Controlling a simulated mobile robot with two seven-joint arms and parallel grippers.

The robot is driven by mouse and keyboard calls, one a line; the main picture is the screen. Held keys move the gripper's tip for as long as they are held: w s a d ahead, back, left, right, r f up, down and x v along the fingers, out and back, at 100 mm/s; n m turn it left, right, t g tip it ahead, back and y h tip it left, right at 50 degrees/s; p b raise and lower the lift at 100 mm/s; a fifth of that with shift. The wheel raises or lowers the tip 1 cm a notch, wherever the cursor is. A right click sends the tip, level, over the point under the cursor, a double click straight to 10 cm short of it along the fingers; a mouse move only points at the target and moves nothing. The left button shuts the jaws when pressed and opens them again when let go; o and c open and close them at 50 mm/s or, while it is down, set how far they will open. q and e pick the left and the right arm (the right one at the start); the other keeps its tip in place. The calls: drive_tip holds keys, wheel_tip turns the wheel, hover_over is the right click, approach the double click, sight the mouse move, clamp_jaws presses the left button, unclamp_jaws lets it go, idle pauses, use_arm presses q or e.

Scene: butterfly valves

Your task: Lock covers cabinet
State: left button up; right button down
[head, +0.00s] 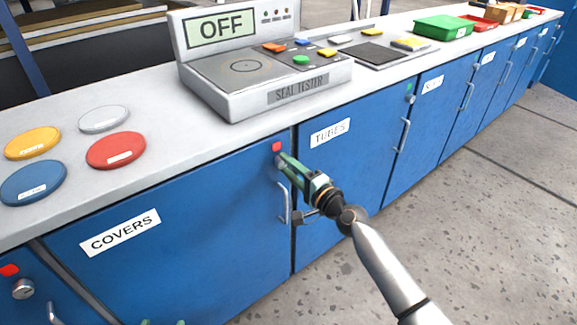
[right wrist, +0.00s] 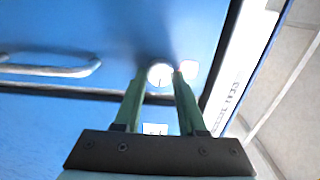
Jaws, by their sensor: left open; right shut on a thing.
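The covers cabinet (head: 190,235) is a blue door with a COVERS label (head: 120,230), and it looks closed. A red indicator (head: 276,146) sits at its upper right corner, above a vertical handle (head: 284,203). My right gripper (head: 283,162) is at the lock just under this indicator, its green fingers shut on the lock knob. In the right wrist view, the round silver lock knob (right wrist: 160,74) shows between the fingertips. The gripper hides most of the knob in the head view. My left gripper (head: 163,322) shows only its green fingertips at the bottom edge, apart and empty.
The worktop above holds coloured discs, including a red one (head: 116,150), and a seal tester (head: 262,80) reading OFF. The tubes cabinet (head: 350,165) on the right has a green indicator (head: 411,86). Another cabinet's lock (head: 23,289) shows at lower left. The floor (head: 480,220) is clear.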

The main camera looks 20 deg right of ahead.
idle(0.3)
drive_tip(key=c, duration=0.8)
unclamp_jaws()
drive_tip(key=shift+o, duration=1.6)
drive_tip(key=shift+s, duration=0.1)
